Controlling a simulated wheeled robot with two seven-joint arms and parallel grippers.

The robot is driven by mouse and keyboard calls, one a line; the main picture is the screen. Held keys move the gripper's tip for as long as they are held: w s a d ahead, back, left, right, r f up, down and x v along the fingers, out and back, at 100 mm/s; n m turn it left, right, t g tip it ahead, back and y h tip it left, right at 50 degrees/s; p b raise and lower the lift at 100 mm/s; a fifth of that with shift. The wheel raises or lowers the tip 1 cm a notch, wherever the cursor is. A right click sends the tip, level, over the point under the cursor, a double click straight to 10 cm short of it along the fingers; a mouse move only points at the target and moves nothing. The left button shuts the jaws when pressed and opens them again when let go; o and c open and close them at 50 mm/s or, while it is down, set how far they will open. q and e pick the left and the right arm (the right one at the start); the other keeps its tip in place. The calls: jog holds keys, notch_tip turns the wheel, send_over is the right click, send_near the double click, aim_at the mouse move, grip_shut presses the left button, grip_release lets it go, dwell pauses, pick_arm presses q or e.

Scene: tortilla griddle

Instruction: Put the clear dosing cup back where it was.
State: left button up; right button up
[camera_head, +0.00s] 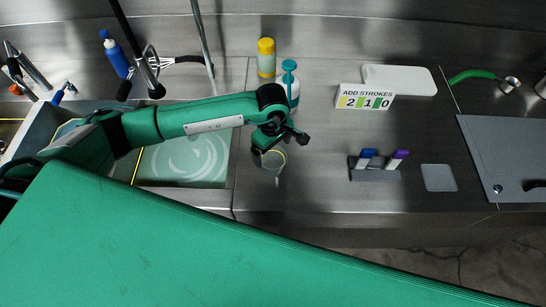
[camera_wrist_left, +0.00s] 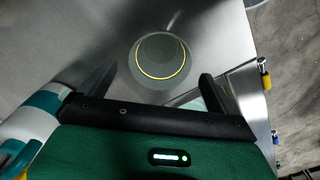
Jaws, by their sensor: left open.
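The clear dosing cup (camera_head: 274,161) with a yellow ring stands on the steel counter, right of the sink area. It also shows in the left wrist view (camera_wrist_left: 161,57), upright and seen from above. My left gripper (camera_head: 280,147) is open, just above and beside the cup. In the left wrist view its two fingers (camera_wrist_left: 157,73) are spread to either side of the cup's near part, with gaps on both sides. The gripper partly hides the cup in the head view. My right gripper is not in view.
A number sign (camera_head: 364,97), a marker holder (camera_head: 375,174) and a grey square pad (camera_head: 438,178) lie to the right. Counter between cup and holder is clear.

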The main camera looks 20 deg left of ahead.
pick_arm(q)
notch_tip(320, 180, up, 7)
jog(key=b, duration=0.1)
jog(key=shift+b, duration=0.4)
